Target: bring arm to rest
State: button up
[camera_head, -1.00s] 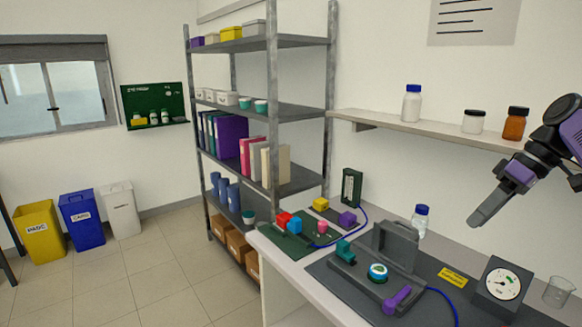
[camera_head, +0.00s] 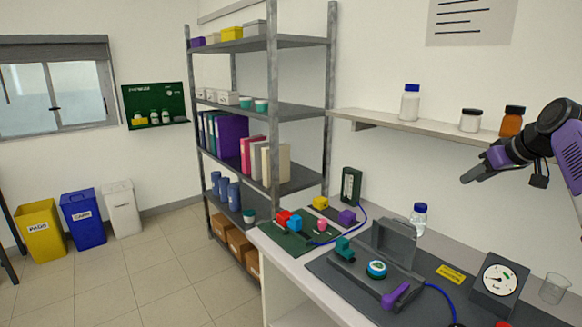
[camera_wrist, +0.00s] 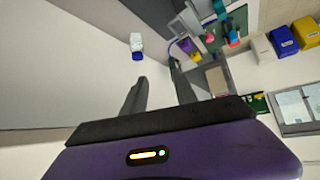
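My gripper (camera_head: 472,176) is raised above the right side of the bench, in front of the wall shelf's right end. In the wrist view its two fingers (camera_wrist: 159,78) stand apart with nothing between them, so it is open and empty. My arm reaches in from the right edge of the head view. The membrane rig (camera_head: 398,240), a grey base with a raised lid, sits on the bench below and to the left of the gripper. A purple handle (camera_head: 396,296) and a round teal-and-white part (camera_head: 377,269) are on it.
A dial gauge (camera_head: 499,282) and a glass beaker (camera_head: 553,288) stand at the bench's right. A blue-capped bottle (camera_head: 419,220) stands behind the rig. The wall shelf (camera_head: 430,127) holds several bottles, including an amber one (camera_head: 511,121) close to my arm. The air around the fingers looks clear.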

notch_tip(320, 180, down, 7)
jog(key=w+m+t+h, duration=0.2)
jog(key=w+t, duration=0.1)
jog(key=s+a+f+m+t+h+b, duration=0.1)
jog(key=s+a+f+t, duration=0.2)
jog(key=f, duration=0.4)
jog(key=s+a+f+m+t+h, duration=0.1)
jog(key=s+a+f, duration=0.25)
jog(key=f, duration=0.25)
jog(key=s+a+f+t+b, duration=0.1)
jog(key=s+a+f, duration=0.3)
jog(key=s, duration=0.5)
jog(key=s+a+f+t, duration=0.1)
jog(key=s+a+f, duration=0.3)
jog(key=s, duration=0.5)
jog(key=s+a+g+y+b, duration=0.1)
jog(key=s+a, duration=0.3)
jog(key=s, duration=1)
jog(key=s+a+f+n+g+b, duration=0.1)
jog(key=s+a, duration=0.3)
jog(key=s, duration=1.1)
jog(key=s+a+f+g+y+b, duration=0.1)
jog(key=s+a, duration=0.4)
jog(key=s, duration=0.9)
jog(key=shift+s+n+y, duration=0.2)
jog(key=shift+n+y, duration=0.1)
jog(key=shift+n, duration=0.1)
